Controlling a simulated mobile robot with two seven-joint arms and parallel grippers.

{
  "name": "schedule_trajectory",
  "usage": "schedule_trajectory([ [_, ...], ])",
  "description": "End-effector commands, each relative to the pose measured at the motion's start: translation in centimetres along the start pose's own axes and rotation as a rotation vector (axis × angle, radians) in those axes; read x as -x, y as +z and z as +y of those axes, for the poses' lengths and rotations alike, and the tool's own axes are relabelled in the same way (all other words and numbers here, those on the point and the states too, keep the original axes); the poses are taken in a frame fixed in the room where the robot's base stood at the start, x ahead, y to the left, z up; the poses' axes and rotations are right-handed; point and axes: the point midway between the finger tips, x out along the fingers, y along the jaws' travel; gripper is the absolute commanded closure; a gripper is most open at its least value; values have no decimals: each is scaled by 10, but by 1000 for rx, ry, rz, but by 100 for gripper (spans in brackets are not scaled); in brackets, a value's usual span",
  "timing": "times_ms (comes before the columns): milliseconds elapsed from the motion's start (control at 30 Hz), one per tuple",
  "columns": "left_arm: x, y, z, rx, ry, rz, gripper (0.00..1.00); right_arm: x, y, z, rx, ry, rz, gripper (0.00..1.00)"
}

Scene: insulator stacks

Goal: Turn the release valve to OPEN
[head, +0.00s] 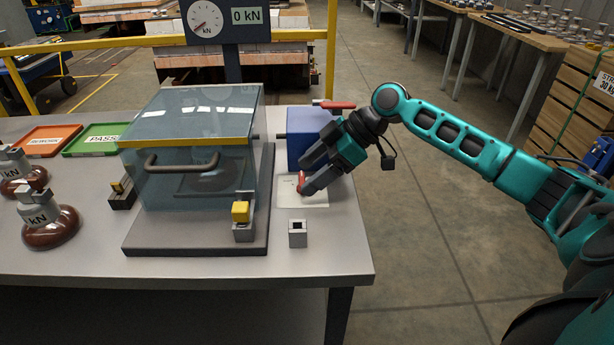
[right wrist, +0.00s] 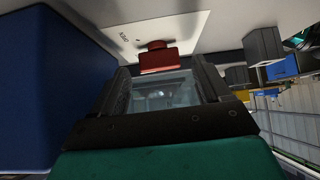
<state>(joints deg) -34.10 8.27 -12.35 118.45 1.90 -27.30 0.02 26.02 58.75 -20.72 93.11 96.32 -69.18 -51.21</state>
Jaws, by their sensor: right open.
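The release valve shows as a small red handle (head: 300,180) over a white plate (head: 315,199) beside the test stand. My right gripper (head: 305,174) is at the handle, its fingers pointing down and left, and they hide part of it. In the right wrist view the red handle (right wrist: 158,59) lies just ahead of and between the tips of the open gripper (right wrist: 160,75). Whether they touch it I cannot tell. The white plate (right wrist: 190,28) carries dark lettering there, seen upside down. My left gripper is not in view.
A blue box (head: 304,150) stands right behind the plate, with a red lever (head: 335,104) near its top. A glass-lidded chamber (head: 190,150) stands left. A small grey post (head: 297,234) stands in front. Insulators (head: 48,222) and green and orange trays (head: 95,139) are farther left.

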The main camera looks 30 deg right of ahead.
Motion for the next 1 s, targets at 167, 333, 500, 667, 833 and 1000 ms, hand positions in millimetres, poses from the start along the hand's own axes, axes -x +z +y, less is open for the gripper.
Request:
schedule_trajectory([
  [167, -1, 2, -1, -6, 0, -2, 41, -14, 0, 0, 0, 0, 0, 23],
  [333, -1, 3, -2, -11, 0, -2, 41, -16, 0, 0, -1, 0, -1, 23],
  [500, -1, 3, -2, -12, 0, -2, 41, -16, 0, 0, -1, 0, -1, 26],
  [667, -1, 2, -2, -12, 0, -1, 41, -16, 0, 0, -1, 0, -1, 42],
  [833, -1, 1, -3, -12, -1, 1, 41, -16, 0, 0, -1, 0, -1, 58],
  [1000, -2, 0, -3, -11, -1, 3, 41, -16, 0, 0, -1, 0, -1, 74],
])
